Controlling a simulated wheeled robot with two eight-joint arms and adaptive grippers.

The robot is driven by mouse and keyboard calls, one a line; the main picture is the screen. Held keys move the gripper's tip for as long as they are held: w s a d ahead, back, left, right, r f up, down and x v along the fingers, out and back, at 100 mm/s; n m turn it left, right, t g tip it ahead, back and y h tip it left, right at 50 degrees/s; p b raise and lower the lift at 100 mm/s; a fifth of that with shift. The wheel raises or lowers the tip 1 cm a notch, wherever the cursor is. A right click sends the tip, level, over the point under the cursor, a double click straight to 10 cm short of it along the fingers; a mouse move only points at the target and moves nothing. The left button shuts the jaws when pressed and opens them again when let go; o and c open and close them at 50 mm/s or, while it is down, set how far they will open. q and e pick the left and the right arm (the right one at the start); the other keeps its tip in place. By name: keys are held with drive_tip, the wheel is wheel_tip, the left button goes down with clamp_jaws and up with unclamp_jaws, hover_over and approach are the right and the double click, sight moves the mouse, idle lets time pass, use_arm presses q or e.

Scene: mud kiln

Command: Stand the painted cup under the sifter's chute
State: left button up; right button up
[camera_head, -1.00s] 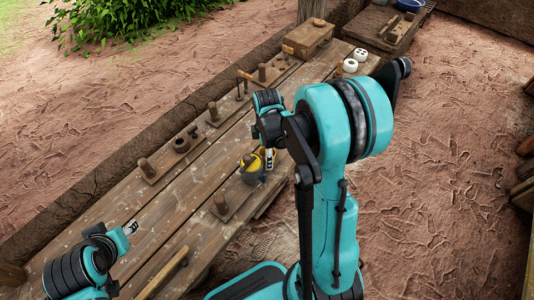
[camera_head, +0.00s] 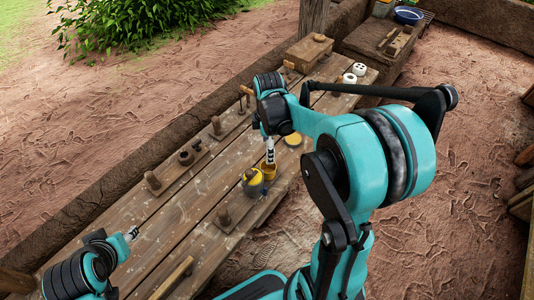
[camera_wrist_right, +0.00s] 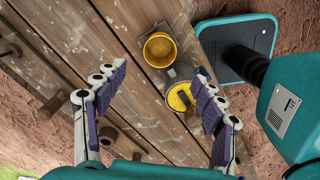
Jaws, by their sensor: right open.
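A plain yellow open-topped cup (camera_head: 269,170) stands upright on the bench; it also shows in the right wrist view (camera_wrist_right: 159,50). Touching or close beside it is a grey round vessel with a yellow top (camera_head: 253,184), seen in the wrist view as a grey body with a yellow disc (camera_wrist_right: 180,96). I cannot tell which part is the sifter's chute. My right gripper (camera_wrist_right: 158,78) is open and empty, pointing down above these two; in the head view its fingers (camera_head: 270,152) hang over the yellow cup. My left gripper (camera_head: 132,234) is over the bench's near left; its jaws are too small to judge.
A flat yellow disc-like thing (camera_head: 293,139) lies at the bench's right edge. A wooden box (camera_head: 310,51) and white rolls (camera_head: 359,69) stand farther back.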

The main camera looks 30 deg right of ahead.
drive_tip(key=s+a+r+m+t, duration=0.7)
drive_tip(key=s+a+m, duration=0.3)
drive_tip(key=m, duration=0.3)
drive_tip(key=shift+s+a+m, duration=0.3)
drive_tip(key=shift+s, duration=0.2)
drive_tip(key=shift+f+b, duration=0.45)
drive_tip(key=shift+b, duration=0.1)
